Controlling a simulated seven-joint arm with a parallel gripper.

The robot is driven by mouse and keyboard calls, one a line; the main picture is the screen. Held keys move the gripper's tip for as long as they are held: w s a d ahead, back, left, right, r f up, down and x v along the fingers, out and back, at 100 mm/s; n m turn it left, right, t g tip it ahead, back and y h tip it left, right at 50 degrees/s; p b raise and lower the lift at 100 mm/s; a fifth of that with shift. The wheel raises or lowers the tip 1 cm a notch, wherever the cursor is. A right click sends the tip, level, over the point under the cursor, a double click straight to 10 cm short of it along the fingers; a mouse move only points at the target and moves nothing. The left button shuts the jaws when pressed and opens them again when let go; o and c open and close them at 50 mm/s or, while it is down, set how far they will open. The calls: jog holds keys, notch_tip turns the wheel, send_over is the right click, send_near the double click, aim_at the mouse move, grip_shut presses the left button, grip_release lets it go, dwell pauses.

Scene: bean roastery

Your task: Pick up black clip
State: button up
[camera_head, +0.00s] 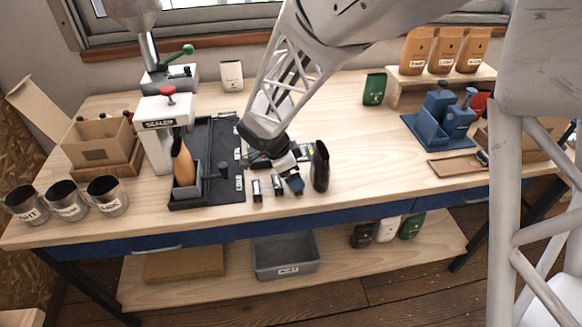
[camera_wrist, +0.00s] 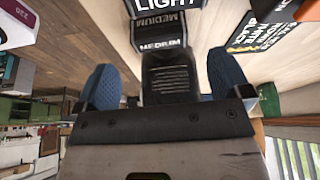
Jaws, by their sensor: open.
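My gripper (camera_head: 293,186) is low over the table's front middle, with its blue fingers apart. In the wrist view, my gripper (camera_wrist: 165,82) has a black ribbed piece (camera_wrist: 172,76), which looks like the black clip, between its fingers. Small gaps show on both sides of it, so the fingers do not appear to grip it. Its far end carries a "MEDIUM" label, and a "LIGHT" label (camera_wrist: 166,4) shows beyond it. In the head view, the gripper hides most of this spot. Two small black-and-white pieces (camera_head: 257,190) (camera_head: 277,187) stand just left of the gripper.
A dark upright bag (camera_head: 320,166) stands close to the gripper's right. A black tray (camera_head: 228,160) with a sealing device (camera_head: 160,130) is on the left. Metal cups (camera_head: 68,202) stand farther left. A blue holder (camera_head: 437,132) is on the right. The table between is mostly clear.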

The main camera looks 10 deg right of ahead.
jog(key=shift+x, duration=2.6)
jog(key=c, duration=1)
jog(key=shift+r, duration=0.15)
jog(key=shift+r, duration=0.8)
jog(key=shift+s+r, duration=0.1)
jog(key=shift+r, duration=0.85)
jog(key=s+d+r, duration=0.1)
jog(key=s, duration=1.4)
jog(key=shift+s+d, duration=0.2)
jog(key=shift+s, duration=0.1)
